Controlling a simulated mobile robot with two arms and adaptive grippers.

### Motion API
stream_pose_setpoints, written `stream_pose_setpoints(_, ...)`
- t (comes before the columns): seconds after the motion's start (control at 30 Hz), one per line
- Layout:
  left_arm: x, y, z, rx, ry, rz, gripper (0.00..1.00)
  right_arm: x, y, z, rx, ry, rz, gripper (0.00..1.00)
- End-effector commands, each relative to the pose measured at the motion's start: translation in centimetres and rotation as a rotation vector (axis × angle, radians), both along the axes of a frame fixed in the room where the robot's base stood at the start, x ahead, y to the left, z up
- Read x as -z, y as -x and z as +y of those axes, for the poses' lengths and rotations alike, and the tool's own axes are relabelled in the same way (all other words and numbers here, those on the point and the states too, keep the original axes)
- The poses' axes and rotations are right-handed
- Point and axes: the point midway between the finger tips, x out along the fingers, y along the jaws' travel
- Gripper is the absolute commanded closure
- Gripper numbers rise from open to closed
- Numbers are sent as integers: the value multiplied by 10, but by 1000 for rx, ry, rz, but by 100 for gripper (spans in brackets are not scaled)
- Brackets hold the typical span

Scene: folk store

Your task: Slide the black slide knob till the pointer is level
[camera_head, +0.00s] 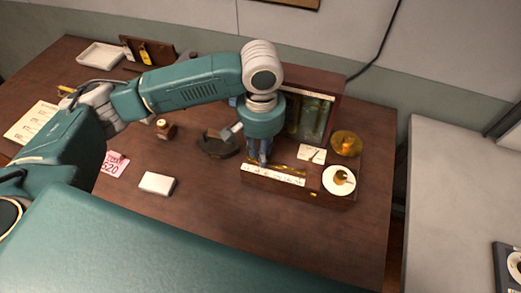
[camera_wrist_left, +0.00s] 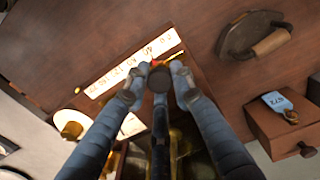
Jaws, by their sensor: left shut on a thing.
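A wooden balance box (camera_head: 305,196) stands on the desk, with a numbered white scale strip (camera_head: 273,175) along its front. My left gripper (camera_head: 258,158) points down at the left end of the strip. In the left wrist view its fingertips (camera_wrist_left: 159,76) are closed around the dark round slide knob (camera_wrist_left: 160,79), by the strip (camera_wrist_left: 130,66). The knob is hidden by the gripper in the head view. A white card (camera_head: 311,154) behind the strip bears a thin dark pointer that looks tilted; its exact angle is too small to read. My right gripper is not in view.
A white dish with a brass piece (camera_head: 339,180) and an amber bowl (camera_head: 346,143) sit at the box's right. A dark round tool with a wooden handle (camera_head: 217,145) lies close left of the box. A white block (camera_head: 157,183) lies further left.

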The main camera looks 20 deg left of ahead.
Motion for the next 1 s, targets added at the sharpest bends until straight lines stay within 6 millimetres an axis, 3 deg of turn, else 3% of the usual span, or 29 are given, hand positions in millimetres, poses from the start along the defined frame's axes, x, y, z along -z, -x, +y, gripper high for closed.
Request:
stream_pose_setpoints(0.53, -1, 0, -26, 2, 2, 1, 88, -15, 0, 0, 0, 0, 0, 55)
stream_pose_setpoints(0.97, 0, 0, -27, 0, 0, 0, 89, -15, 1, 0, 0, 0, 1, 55)
stream_pose_setpoints(1.0, 0, 0, -27, 0, 0, 0, 68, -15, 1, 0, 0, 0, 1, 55)
